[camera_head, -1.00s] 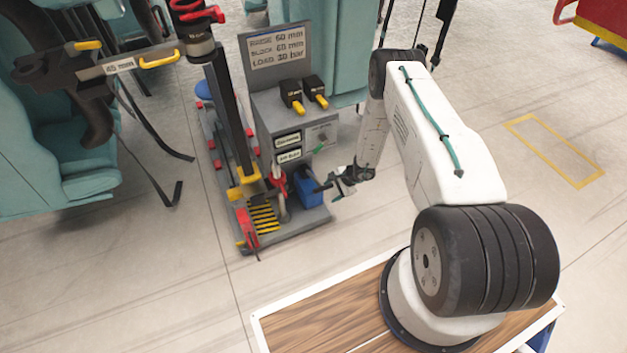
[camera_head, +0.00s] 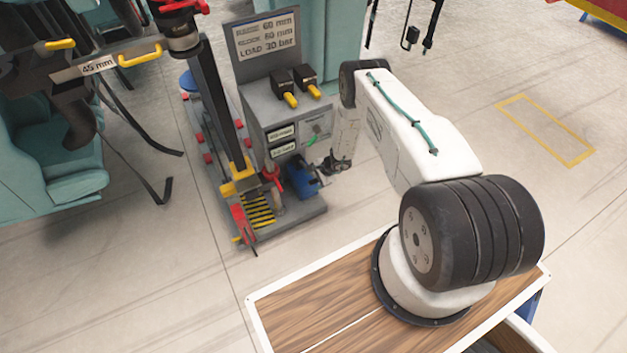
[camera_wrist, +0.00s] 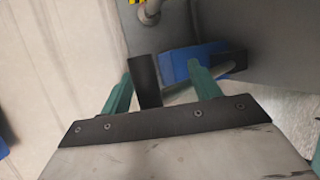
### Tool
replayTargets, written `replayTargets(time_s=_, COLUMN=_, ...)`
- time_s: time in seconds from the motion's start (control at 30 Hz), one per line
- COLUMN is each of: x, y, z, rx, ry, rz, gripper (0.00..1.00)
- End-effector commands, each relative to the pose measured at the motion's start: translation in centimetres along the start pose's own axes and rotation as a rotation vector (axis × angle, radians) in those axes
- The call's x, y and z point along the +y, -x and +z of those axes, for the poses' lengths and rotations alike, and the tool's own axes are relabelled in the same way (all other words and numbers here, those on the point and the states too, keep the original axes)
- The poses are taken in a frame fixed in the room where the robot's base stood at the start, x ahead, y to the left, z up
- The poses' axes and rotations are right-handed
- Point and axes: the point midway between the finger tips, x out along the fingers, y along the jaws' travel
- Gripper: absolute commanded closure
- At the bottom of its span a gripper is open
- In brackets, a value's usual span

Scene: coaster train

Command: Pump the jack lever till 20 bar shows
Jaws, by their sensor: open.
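The jack stand has a tall black post (camera_head: 214,103) and a grey cabinet (camera_head: 258,112). A blue pump-like body (camera_head: 300,181) sits low at the cabinet's front right, also visible in the wrist view (camera_wrist: 181,65). My gripper (camera_head: 318,171) is right beside it. In the wrist view my gripper (camera_wrist: 162,82) is open, with teal fingers apart. A dark bar (camera_wrist: 146,76), perhaps the lever's grip, shows between the fingers, nearer the left one; I cannot tell whether they touch. A gauge-like panel with a green mark (camera_head: 317,132) is too small to read.
A sign (camera_head: 266,36) above the cabinet lists raise, block and load figures. Two black blocks with yellow handles (camera_head: 297,82) sit on the cabinet. A red handle (camera_head: 272,180) stands left of the blue body. Teal seats with hanging straps (camera_head: 143,137) are at left. Floor at right is clear.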

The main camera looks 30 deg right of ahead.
Motion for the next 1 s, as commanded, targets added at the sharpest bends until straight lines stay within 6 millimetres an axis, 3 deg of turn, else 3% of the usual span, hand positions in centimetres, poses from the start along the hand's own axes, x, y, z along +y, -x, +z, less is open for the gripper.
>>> replayTargets(time_s=0.23, x=-0.1, y=-0.1, z=0.0, rx=0.000, ry=0.001, rz=0.000, gripper=0.41)
replayTargets(time_s=0.43, x=0.0, y=-0.1, z=0.0, rx=0.001, ry=0.000, rz=0.000, gripper=0.96)
replayTargets(time_s=0.47, x=0.0, y=-0.1, z=0.0, rx=0.001, ry=0.000, rz=0.000, gripper=0.97)
replayTargets(time_s=0.7, x=1.3, y=-1.4, z=-0.6, rx=0.002, ry=-0.004, rz=0.002, gripper=1.00)
replayTargets(time_s=0.97, x=1.1, y=-1.4, z=-0.9, rx=0.006, ry=-0.004, rz=-0.002, gripper=1.00)
replayTargets(time_s=1.0, x=1.1, y=-1.4, z=-0.9, rx=0.006, ry=-0.004, rz=-0.003, gripper=0.51)
